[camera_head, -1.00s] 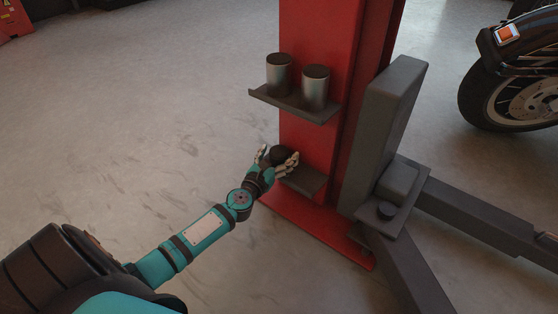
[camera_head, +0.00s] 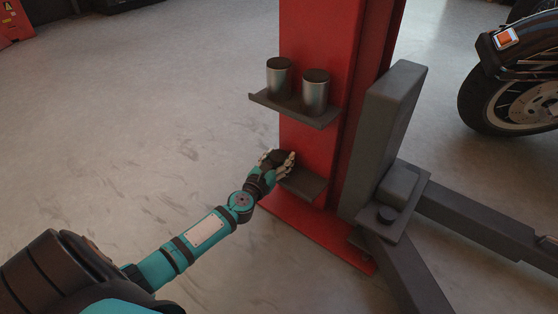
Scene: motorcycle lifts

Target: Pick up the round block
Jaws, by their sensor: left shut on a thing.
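The round block (camera_head: 277,156) is a small dark block in my left gripper (camera_head: 278,162), in the middle of the head view. My left gripper is shut on it, and its fingers hide part of the block. The gripper is beside the red post, at the left end of the small lower shelf (camera_head: 306,183). I cannot tell whether the block touches the shelf. My right gripper is not in view.
The red lift post (camera_head: 312,145) stands directly beyond my gripper. An upper shelf (camera_head: 300,110) on it holds two metal cylinders (camera_head: 315,92). Grey lift arms (camera_head: 475,212) reach to the right, and a motorcycle wheel (camera_head: 515,98) is at upper right. Open floor lies left.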

